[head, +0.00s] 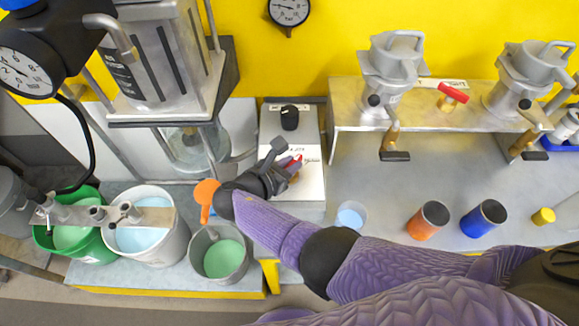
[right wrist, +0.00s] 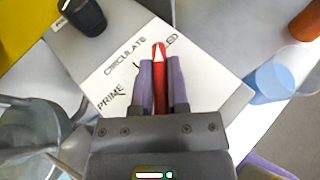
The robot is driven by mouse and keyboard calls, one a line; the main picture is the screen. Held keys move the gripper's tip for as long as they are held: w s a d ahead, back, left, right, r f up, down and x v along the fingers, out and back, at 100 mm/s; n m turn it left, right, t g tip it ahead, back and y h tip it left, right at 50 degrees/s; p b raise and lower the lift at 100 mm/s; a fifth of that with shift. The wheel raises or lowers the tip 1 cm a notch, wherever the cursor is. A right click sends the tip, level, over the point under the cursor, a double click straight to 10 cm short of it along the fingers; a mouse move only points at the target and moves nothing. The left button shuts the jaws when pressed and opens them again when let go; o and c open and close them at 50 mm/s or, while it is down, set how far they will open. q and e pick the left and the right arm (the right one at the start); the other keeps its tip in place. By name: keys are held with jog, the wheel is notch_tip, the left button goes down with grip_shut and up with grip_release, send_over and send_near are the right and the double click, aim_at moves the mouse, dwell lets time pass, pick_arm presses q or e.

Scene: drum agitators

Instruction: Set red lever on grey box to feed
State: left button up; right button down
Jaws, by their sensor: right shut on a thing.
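The grey box (head: 308,188) stands in the middle of the head view, with a white label plate (right wrist: 112,79) on its top. The red lever (right wrist: 159,56) lies between the two fingers of my right gripper (right wrist: 160,80), which is shut on it; a bit of red also shows in the head view (head: 296,161). The lever's white-marked tip points between the word CIRCULATE and a partly hidden word ending in ED, close to the latter. PRIME is at the lower left of the plate. The lever's base is hidden by the gripper. My left gripper is not in view.
A black knob (head: 289,117) stands on the box's far end. A clear cup of blue liquid (head: 351,216) is to the right of the box. A grey bucket of green liquid (head: 218,257) and an orange-handled item (head: 206,193) are to the left. Orange (head: 428,220) and blue (head: 483,218) cups stand farther right.

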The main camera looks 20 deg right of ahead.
jog(key=shift+m, duration=0.4)
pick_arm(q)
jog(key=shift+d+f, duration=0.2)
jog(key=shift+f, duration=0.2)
pick_arm(e)
jog(key=shift+g, duration=0.3)
pick_arm(q)
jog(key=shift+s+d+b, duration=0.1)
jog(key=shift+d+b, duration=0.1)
jog(key=shift+b, duration=0.1)
pick_arm(e)
jog(key=shift+r+h, duration=0.1)
jog(key=shift+h, duration=0.2)
